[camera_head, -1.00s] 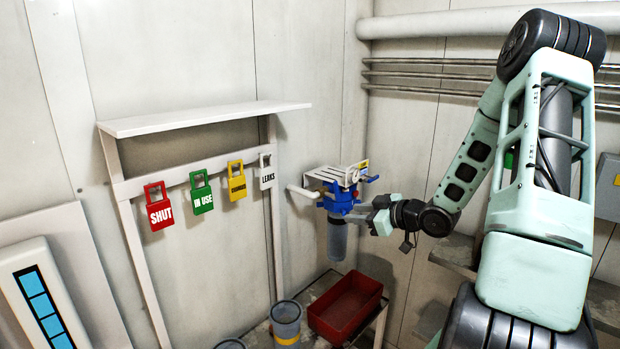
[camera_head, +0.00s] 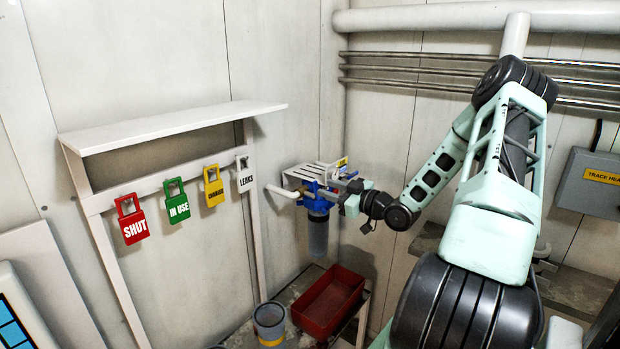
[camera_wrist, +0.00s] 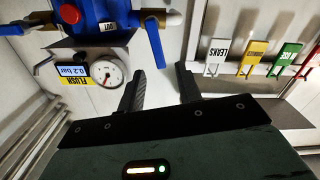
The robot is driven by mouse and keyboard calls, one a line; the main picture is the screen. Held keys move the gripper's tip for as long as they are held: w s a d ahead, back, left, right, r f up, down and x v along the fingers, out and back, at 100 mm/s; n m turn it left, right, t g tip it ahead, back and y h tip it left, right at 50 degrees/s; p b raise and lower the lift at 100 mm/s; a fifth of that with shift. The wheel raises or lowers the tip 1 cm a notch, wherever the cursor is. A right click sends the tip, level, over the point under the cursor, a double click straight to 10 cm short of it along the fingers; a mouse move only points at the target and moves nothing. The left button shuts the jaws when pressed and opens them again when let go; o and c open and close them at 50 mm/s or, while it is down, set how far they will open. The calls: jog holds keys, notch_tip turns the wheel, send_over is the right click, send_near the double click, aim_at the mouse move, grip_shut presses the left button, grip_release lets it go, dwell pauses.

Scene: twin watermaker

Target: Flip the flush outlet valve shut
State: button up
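The filter unit has a blue head (camera_head: 313,200) and a clear grey bowl (camera_head: 318,236) on the wall near the corner. In the wrist view the blue head (camera_wrist: 92,14) is at the top left. A blue lever (camera_wrist: 155,42) stands by a brass fitting, beside a plate marked OUT (camera_wrist: 109,27). My gripper (camera_wrist: 160,70) is open, its two dark fingers apart, with the lever's end appearing between the fingertips. I cannot tell whether they touch it. In the head view my gripper (camera_head: 338,188) is right beside the unit, its fingertips partly hidden.
A round gauge (camera_wrist: 108,70) and a yellow FLUSH label (camera_wrist: 75,80) with a 0.2 bar display sit close to the left finger. Red, green, yellow and white tags hang on the rack (camera_head: 170,187). A red bin (camera_head: 328,300) and grey cup (camera_head: 269,322) stand below.

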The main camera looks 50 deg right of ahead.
aim_at(317, 185)
jog(key=w, duration=0.2)
jog(key=w+p, duration=0.1)
jog(key=w, duration=0.2)
jog(key=w+p, duration=0.1)
jog(key=w, duration=0.1)
jog(key=shift+w+a, duration=0.3)
jog(key=shift+a, duration=0.05)
jog(key=shift+c, duration=0.3)
grip_shut()
